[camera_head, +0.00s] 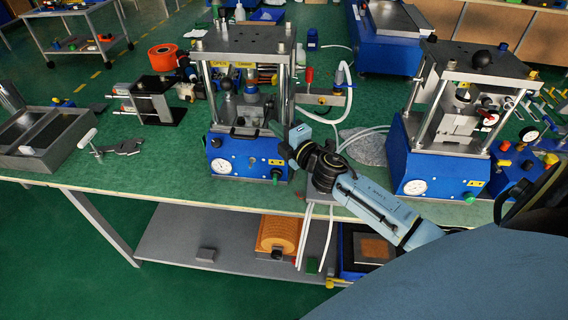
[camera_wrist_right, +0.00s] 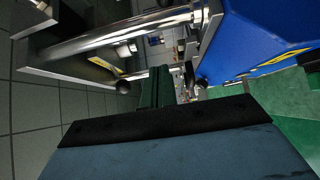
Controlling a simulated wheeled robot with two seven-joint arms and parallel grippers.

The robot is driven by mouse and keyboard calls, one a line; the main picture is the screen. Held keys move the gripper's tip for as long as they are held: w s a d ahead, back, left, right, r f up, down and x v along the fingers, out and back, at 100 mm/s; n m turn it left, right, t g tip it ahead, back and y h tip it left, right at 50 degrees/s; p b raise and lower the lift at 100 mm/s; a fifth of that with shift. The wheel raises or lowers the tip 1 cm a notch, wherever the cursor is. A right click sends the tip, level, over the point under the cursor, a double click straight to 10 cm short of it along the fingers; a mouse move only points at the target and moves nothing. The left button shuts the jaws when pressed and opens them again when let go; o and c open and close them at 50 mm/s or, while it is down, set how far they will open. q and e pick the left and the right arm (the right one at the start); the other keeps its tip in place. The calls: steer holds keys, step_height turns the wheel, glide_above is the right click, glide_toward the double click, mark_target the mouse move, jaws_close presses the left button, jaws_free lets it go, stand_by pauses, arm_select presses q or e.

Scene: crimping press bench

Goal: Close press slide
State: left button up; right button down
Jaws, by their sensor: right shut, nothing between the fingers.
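Two presses stand on the green bench. The middle press (camera_head: 222,148) has a blue base with a gauge, steel posts and a top plate. A dark tray-like part, which may be its slide (camera_head: 238,130), shows at the front between the posts; how far out it stands I cannot tell. My right gripper (camera_head: 277,129) is at the front right of this press, its fingers shut and empty. Whether it touches the press is unclear. In the right wrist view the dark fingers (camera_wrist_right: 156,86) point toward steel posts and a blue press base (camera_wrist_right: 255,35). My left gripper is out of view.
The right press (camera_head: 440,160) stands beside my right forearm. White hoses (camera_head: 343,85) run behind my gripper. The bench's front left is mostly clear.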

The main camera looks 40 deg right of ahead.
steer(key=s+a, duration=0.1)
steer(key=s, duration=1.1)
steer(key=shift+s+a, duration=0.15)
